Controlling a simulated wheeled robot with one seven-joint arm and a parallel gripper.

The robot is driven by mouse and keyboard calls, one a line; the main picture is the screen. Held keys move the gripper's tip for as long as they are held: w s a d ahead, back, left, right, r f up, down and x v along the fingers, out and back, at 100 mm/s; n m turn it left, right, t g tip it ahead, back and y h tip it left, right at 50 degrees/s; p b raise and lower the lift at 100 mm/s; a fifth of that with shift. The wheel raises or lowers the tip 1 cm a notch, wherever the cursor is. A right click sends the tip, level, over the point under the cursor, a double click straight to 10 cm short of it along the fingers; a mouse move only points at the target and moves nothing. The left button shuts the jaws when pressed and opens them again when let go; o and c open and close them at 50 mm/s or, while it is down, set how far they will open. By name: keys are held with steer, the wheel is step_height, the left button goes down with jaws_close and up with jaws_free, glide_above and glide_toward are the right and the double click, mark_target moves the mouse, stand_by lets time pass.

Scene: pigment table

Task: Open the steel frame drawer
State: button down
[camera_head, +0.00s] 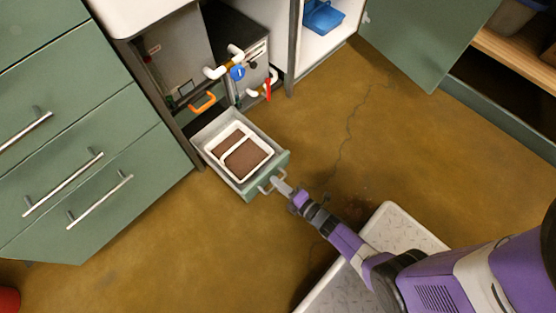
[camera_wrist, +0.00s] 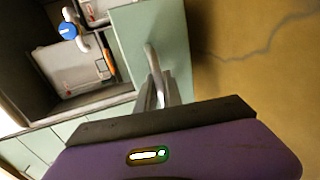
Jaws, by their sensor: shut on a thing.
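The steel frame drawer (camera_head: 270,173) has a green front and grey walls, and it is pulled out from under the steel frame unit. A white two-part tray (camera_head: 222,146) with brown contents sits inside it. My gripper (camera_head: 276,184) is at the drawer front, shut on the drawer's metal handle (camera_head: 264,189). In the wrist view the green drawer front (camera_wrist: 128,38) and the curved handle (camera_wrist: 152,60) show, with my fingers (camera_wrist: 156,95) around the handle. The exact finger contact is too small to see.
Above the drawer are white pipes, a blue valve (camera_head: 237,73) and an orange handle (camera_head: 203,103). Closed green drawers (camera_head: 75,165) stand at left. An open green cabinet door (camera_head: 425,35) is at upper right. A pale speckled surface (camera_head: 398,226) lies beneath my arm. The brown floor right of the drawer is clear.

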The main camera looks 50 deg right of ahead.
steer(key=shift+s+d, duration=0.15)
steer(key=c, duration=1.5)
jaws_free()
